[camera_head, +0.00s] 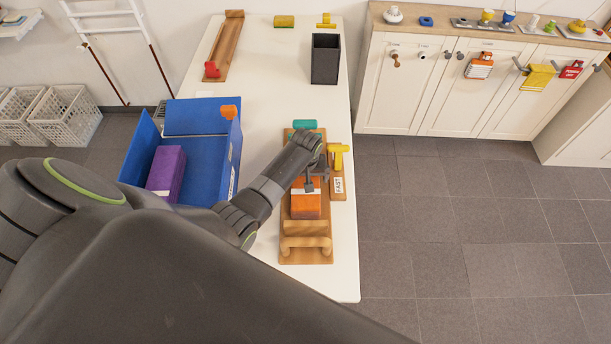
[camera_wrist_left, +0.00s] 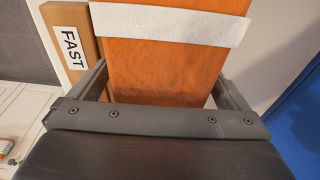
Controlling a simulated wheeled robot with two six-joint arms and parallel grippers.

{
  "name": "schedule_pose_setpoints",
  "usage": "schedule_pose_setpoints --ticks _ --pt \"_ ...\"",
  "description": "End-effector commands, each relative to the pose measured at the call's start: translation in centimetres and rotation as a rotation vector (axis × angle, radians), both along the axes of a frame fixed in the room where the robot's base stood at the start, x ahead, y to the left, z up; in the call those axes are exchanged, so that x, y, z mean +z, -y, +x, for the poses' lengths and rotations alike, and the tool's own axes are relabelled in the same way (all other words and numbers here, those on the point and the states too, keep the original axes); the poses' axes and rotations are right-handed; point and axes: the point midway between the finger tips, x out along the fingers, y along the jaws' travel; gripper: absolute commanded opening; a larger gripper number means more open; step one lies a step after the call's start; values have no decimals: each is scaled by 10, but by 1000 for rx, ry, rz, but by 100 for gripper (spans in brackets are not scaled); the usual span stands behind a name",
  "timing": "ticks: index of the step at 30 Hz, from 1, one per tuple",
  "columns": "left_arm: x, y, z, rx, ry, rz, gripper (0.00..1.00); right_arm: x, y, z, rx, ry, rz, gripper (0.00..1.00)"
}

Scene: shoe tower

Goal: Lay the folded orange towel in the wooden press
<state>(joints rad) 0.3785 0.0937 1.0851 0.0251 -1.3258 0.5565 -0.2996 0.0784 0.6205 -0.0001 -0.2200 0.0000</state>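The folded orange towel (camera_head: 305,210) with a white band lies on the wooden press (camera_head: 287,222), beyond its wooden bars. In the left wrist view the towel (camera_wrist_left: 165,65) fills the middle, white band at the top. My left gripper (camera_head: 316,184) is over the towel's far part. In the wrist view the fingers of this gripper (camera_wrist_left: 165,88) are spread wide, one by each side of the towel. A narrow gap shows by the right finger; contact on the left cannot be told. The towel's far end is partly hidden by the gripper. My right gripper is out of view.
A wooden block with a FAST label (camera_head: 338,186) and a yellow handle (camera_head: 338,152) stands right beside the press. A blue bin (camera_head: 205,178) holding a purple block (camera_head: 166,170) is on the left. A teal piece (camera_head: 304,124) lies behind.

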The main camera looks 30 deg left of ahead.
Motion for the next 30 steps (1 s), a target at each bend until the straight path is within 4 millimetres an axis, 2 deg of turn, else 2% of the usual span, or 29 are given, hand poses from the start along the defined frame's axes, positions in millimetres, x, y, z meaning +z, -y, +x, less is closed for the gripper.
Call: schedule_pose_setpoints --ticks 8,14,23,30 --pt "0 0 -1 0 -1 0 100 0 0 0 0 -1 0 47" --pt "15 1 -2 0 1 0 100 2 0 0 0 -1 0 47" --pt "60 4 -8 0 3 -1 100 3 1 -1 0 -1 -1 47" --pt "103 7 -13 0 4 0 100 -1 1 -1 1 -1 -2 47"
